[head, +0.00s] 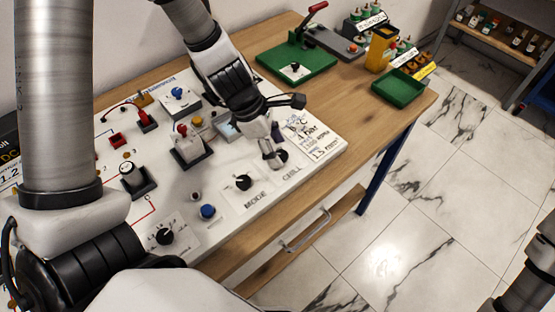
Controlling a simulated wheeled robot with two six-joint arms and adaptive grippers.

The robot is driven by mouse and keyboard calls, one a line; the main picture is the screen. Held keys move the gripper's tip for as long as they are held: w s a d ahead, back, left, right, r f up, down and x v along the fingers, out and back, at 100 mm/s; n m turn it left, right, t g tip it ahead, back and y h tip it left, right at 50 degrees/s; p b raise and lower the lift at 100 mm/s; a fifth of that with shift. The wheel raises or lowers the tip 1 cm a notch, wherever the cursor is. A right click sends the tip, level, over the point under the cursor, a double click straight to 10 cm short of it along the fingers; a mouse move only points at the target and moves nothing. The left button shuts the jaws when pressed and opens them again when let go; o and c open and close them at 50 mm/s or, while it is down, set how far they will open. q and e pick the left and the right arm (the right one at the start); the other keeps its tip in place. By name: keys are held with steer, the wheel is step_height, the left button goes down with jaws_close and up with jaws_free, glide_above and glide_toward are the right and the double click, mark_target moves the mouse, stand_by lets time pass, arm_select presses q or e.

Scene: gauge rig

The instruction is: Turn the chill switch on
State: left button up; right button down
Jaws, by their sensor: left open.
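The chill switch is a black knob (281,156) on the white panel, beside the printed word CHILL, near the panel's right front edge. My left gripper (269,150) comes down over the panel from above, open. Its pale fingertip is right beside the chill knob and partly covers it. I cannot tell whether it touches the knob. Which way the knob points is too small to read. My right gripper is out of view.
The panel (223,206) also bears a black MODE knob (243,182), a blue knob (208,212) and a red-topped switch (187,142). A green plate (285,66) and a green tray (400,88) stand farther back on the wooden table.

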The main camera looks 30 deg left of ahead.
arm_select(q)
steer(key=shift+w+d+f, duration=0.1)
steer(key=shift+d+f, duration=0.05)
steer(key=shift+f, duration=0.4)
steer(key=shift+s+d+r, duration=0.2)
steer(key=shift+s+r, duration=0.05)
steer(key=shift+r, duration=0.05)
steer(key=shift+w+a+f, duration=0.1)
steer(key=shift+w, duration=0.05)
steer(key=c, duration=0.8)
jaws_close()
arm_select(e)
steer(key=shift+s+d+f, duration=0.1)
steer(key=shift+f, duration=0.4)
